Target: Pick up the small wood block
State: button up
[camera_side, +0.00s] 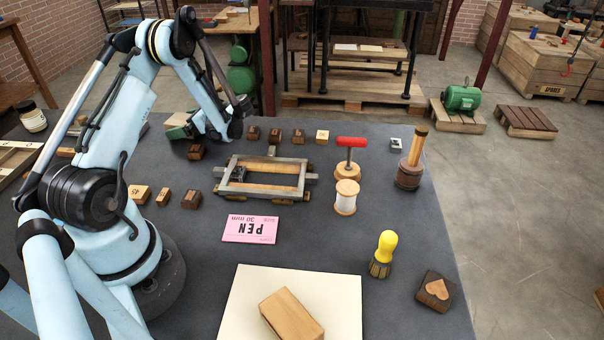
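A light wood block (291,315) lies tilted to the picture's edges on a cream sheet (246,300) at the front of the dark table. Several much smaller wood blocks stand further back: a pale one (322,136) in the back row, a pale one (139,193) marked "45" at left, and dark brown ones (192,199) beside it. Which one the task means I cannot tell. My gripper (217,132) is at the back left of the table, near a dark block (195,152), well away from the block on the sheet. Its fingers are too small and hidden to read.
A pink card (250,229), yellow-handled brush (383,254) and heart stamp (436,290) lie nearer. Table between them is clear.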

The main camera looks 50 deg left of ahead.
jog(key=c, duration=1)
jog(key=shift+r, duration=0.1)
jog(key=shift+c, duration=0.2)
